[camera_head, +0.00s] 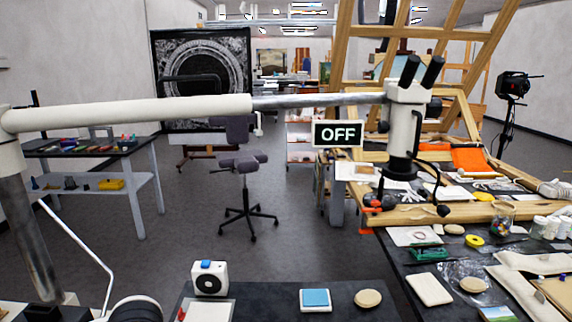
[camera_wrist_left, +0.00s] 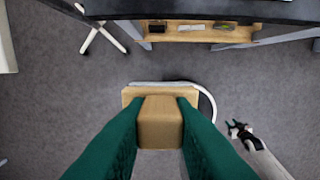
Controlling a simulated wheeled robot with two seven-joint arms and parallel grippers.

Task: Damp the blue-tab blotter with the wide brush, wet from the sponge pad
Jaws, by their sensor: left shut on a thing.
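In the left wrist view, the green fingers of my left gripper (camera_wrist_left: 160,125) are shut on a tan block-like handle (camera_wrist_left: 160,136). A wider tan piece (camera_wrist_left: 131,95) shows beyond it; this looks like the wide brush, with its bristles hidden. In the head view, a white-rimmed blue square pad (camera_head: 316,299), perhaps the sponge pad, lies on the dark front table. A pale sheet (camera_head: 218,311) with a red spot is cut off at the bottom edge. I cannot make out a blue-tab blotter. Neither gripper shows in the head view.
A beige disc (camera_head: 367,298) and a white box with a round dial (camera_head: 210,278) sit on the front table. A microscope (camera_head: 403,120) hangs from a long white boom (camera_head: 130,112). The right bench (camera_head: 398,249) is crowded. Floor is open around the stool (camera_head: 243,165).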

